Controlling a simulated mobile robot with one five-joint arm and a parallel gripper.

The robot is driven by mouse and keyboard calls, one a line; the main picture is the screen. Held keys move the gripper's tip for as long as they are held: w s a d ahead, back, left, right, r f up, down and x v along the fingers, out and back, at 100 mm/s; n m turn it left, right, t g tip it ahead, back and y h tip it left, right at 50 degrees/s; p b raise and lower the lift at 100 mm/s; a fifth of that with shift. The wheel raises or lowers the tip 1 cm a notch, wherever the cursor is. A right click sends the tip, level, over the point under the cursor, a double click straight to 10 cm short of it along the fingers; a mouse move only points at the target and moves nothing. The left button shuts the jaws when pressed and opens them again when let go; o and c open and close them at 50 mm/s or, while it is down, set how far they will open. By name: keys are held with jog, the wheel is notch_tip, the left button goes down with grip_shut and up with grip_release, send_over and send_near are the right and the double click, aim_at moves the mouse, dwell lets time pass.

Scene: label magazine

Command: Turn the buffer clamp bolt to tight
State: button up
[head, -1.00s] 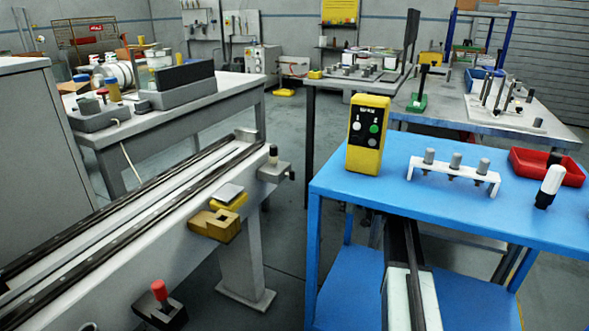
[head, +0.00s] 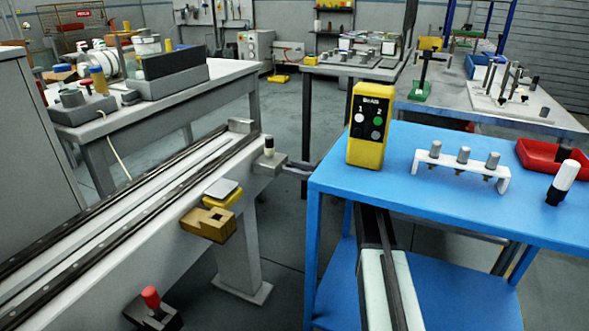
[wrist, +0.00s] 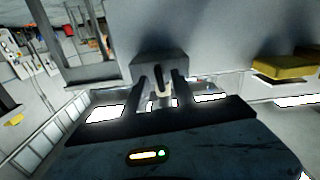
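The buffer clamp, a small grey block (head: 271,166) with a dark knob with a pale top (head: 269,148), sits at the far end of the long rail bench on the left. In the wrist view, a dark grey block (wrist: 160,63) stands out from a pale wall, and a pale pin-like part, seemingly the bolt (wrist: 158,82), shows below it. My gripper (wrist: 162,78) has its two dark fingers apart, one on each side of this part, with gaps visible. I cannot tell whether they touch it.
The blue table (head: 330,184) stands close on the right, with a yellow control box (head: 368,125), a white rack (head: 461,172) and a red bin (head: 553,162). Yellow blocks (head: 209,224) and a red-knobbed lever (head: 151,298) stick out from the bench side. Floor shows between bench and table.

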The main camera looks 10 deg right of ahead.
grip_shut()
jog(key=shift+m, duration=0.3)
jog(key=m, duration=1.1)
jog(key=shift+w+f, duration=0.1)
jog(key=shift+w, duration=0.05)
jog(key=shift+m, duration=0.3)
dwell(1.2)
